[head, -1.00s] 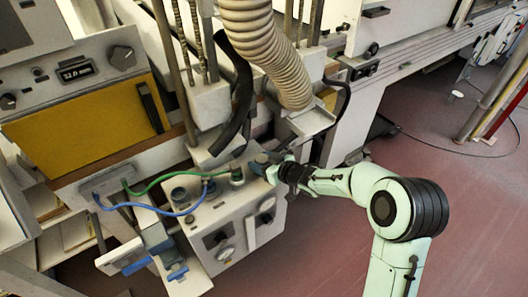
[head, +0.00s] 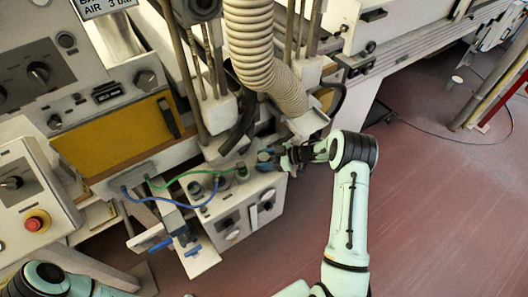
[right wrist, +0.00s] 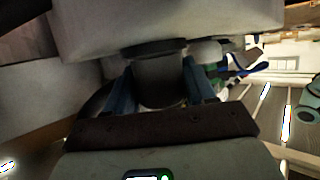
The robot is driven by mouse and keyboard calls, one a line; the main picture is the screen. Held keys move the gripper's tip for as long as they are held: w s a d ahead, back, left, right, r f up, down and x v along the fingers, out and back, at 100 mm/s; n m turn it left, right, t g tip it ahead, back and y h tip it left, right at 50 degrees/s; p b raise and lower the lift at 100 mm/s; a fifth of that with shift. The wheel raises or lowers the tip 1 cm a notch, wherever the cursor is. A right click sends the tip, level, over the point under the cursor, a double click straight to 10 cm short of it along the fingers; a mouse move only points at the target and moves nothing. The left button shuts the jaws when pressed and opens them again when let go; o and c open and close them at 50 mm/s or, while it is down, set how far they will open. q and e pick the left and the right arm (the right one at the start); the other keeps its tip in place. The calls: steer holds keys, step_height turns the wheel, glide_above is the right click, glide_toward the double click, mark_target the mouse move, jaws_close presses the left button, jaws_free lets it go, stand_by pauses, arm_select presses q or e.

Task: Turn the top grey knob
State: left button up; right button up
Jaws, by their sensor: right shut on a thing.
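My right gripper (head: 268,158) is at the upper right of a light grey control box in the head view. In the right wrist view its two blue fingers (right wrist: 161,85) are shut on a dark grey knob (right wrist: 160,75), one on each side. The knob sits against a pale grey housing (right wrist: 170,25). In the head view the gripper hides the held knob, so its turn cannot be told. Part of my left arm shows at the bottom left, but its gripper is out of view.
A ribbed duct (head: 250,50) hangs above. A panel with a red button (head: 37,221) stands left.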

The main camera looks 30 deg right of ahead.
steer(key=shift+w+r+n+g+y+p, duration=0.15)
steer(key=shift+n+g+y+p, duration=0.15)
steer(key=shift+n+g+y, duration=0.65)
steer(key=shift+n+g, duration=0.95)
steer(key=shift+y, duration=0.25)
steer(key=o, duration=0.9)
steer(key=shift+o, duration=0.2)
